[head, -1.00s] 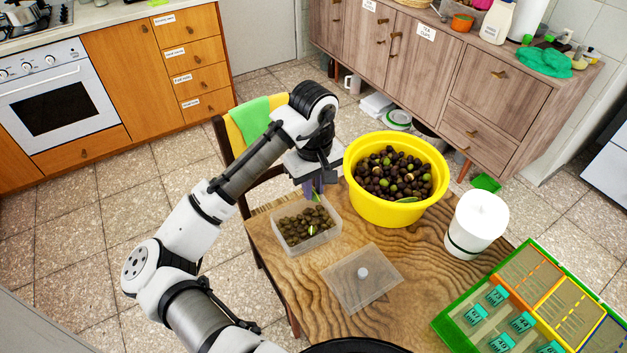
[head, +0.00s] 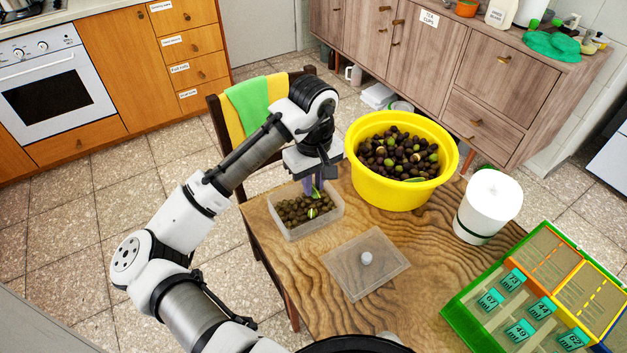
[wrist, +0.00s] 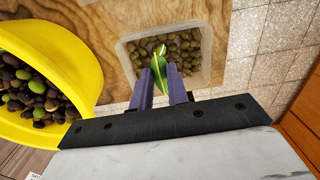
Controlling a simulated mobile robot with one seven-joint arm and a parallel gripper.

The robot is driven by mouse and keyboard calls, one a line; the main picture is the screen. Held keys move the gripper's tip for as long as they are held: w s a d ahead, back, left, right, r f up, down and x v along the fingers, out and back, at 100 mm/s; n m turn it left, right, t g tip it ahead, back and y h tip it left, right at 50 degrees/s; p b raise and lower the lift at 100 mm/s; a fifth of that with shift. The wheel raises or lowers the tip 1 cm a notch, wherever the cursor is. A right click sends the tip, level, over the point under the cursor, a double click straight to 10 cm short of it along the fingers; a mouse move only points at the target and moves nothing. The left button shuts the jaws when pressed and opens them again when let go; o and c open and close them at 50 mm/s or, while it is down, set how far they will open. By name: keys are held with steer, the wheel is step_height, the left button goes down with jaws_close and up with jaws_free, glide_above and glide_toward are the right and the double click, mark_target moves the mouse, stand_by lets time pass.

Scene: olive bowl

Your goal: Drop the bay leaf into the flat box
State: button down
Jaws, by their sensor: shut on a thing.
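The flat box (head: 334,218) is a clear, shallow, open container of green olives at the table's far left corner. It also shows in the wrist view (wrist: 207,62). My gripper (head: 315,187) is above the box, fingers pointing down. In the wrist view its purple fingers (wrist: 160,84) are shut on a green bay leaf (wrist: 158,64), which sticks out past the fingertips over the olives. The leaf (head: 316,193) is small in the head view. Another green leaf-like piece (head: 312,212) shows at the olives; I cannot tell whether it lies on them.
A yellow tub (head: 395,192) of dark olives, with a leaf (head: 415,180) at its edge, stands right of my gripper. A clear lid (head: 345,275) with a knob lies in front of the box. A white canister (head: 487,205) and a green-framed compartment tray (head: 470,318) are at the right.

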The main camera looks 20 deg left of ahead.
steer(key=c, duration=1.3)
jaws_free()
step_height(320, 180, up, 14)
steer(key=shift+f, duration=0.1)
